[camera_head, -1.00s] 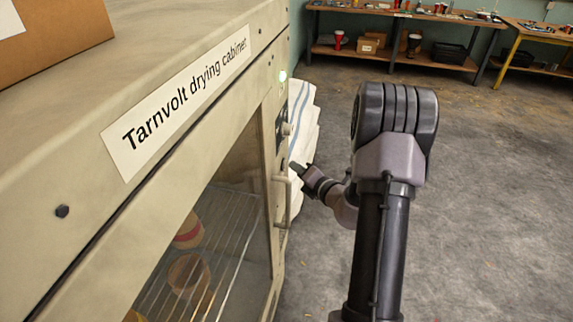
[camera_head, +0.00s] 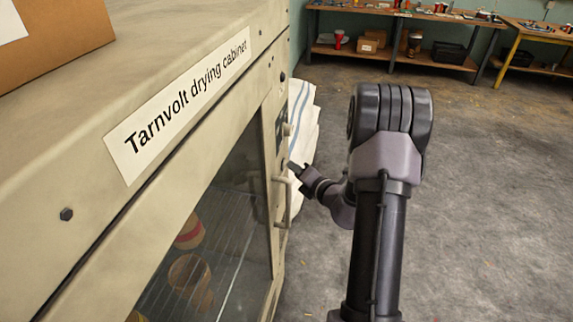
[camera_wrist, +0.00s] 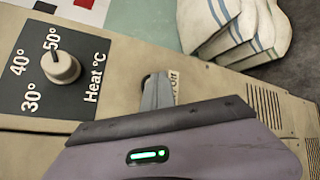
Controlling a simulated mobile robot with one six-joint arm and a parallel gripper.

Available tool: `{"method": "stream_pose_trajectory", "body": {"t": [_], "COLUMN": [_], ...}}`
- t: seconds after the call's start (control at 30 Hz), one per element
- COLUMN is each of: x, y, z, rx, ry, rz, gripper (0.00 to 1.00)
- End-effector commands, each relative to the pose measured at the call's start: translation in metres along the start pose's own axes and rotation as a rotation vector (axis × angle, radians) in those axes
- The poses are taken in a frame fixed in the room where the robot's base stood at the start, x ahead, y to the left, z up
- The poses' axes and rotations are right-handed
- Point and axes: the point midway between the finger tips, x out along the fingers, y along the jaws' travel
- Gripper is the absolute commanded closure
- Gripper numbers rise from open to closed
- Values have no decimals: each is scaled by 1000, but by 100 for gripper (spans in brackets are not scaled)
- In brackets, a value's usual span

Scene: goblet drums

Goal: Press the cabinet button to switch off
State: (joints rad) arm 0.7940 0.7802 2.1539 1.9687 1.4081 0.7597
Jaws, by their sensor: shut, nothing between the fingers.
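The beige drying cabinet (camera_head: 60,165) fills the left of the head view, labelled "Tarnvolt drying cabinet". Its small indicator lamp (camera_head: 282,77) is dark, and the inside behind the glass door (camera_head: 225,215) is dim. My gripper (camera_head: 291,165) is shut and empty, with its fingertips at the cabinet's front panel, below the heat knob (camera_head: 287,129). In the wrist view my gripper (camera_wrist: 157,88) points at the panel beside a label (camera_wrist: 173,80) ending in "Off". The fingers cover most of the button spot, so I cannot tell whether they touch it. The heat knob (camera_wrist: 61,67) is left of them.
The cabinet door handle (camera_head: 285,200) stands out just below my gripper. White sacks (camera_head: 303,140) stand beyond the cabinet. A cardboard box (camera_head: 60,35) sits on top. Workbenches (camera_head: 420,20) line the back wall. The concrete floor at right is clear.

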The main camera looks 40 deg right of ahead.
Motion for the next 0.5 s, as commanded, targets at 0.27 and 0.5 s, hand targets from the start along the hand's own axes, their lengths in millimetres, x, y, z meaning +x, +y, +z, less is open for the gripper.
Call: {"method": "stream_pose_trajectory", "body": {"t": [0.27, 0.5], "x": [-4, -21], "y": [-3, -14], "z": [3, 16], "rx": [0, 0], "ry": [1, -2], "rz": [0, -2], "gripper": [100, 100]}}
